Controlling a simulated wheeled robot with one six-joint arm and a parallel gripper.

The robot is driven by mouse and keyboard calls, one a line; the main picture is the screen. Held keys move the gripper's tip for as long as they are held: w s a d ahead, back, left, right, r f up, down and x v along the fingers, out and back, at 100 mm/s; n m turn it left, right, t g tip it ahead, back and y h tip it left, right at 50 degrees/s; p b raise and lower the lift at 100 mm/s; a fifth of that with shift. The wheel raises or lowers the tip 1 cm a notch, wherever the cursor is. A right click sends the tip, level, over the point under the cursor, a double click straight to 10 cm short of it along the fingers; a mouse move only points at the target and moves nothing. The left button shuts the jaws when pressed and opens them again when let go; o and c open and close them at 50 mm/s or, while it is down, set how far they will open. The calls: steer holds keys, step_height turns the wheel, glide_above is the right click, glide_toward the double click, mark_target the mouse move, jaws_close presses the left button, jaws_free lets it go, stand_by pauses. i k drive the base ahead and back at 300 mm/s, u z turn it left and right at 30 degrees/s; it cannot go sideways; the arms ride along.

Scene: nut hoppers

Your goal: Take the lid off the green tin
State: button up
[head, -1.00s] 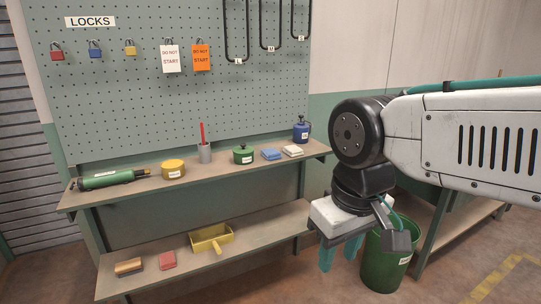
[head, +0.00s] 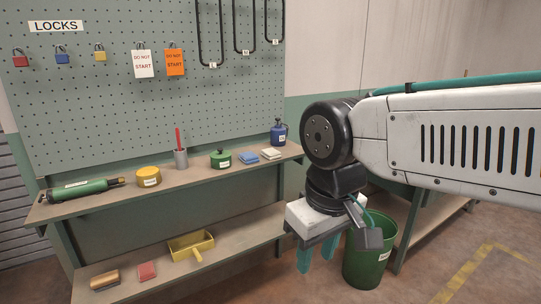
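The green tin (head: 221,160) stands upright on the upper shelf, with its lid (head: 220,151) on top and a dark knob on the lid. A white label is on its front. My gripper (head: 317,262) hangs to the right of the shelf and lower than the tin, pointing down, well apart from it. Its two teal fingers are spread with a gap between them, and nothing shows in the gap.
A green bin (head: 370,262) stands on the floor beside my gripper.

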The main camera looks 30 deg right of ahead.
mark_target(221, 154)
steer(key=z, duration=0.7)
steer(key=i, duration=0.6)
steer(key=z, duration=0.9)
steer(key=i, duration=0.8)
steer(key=u, duration=0.45)
steer(key=i, duration=0.55)
steer(key=u, duration=0.85)
steer(key=i, duration=0.3)
steer(key=u, duration=0.35)
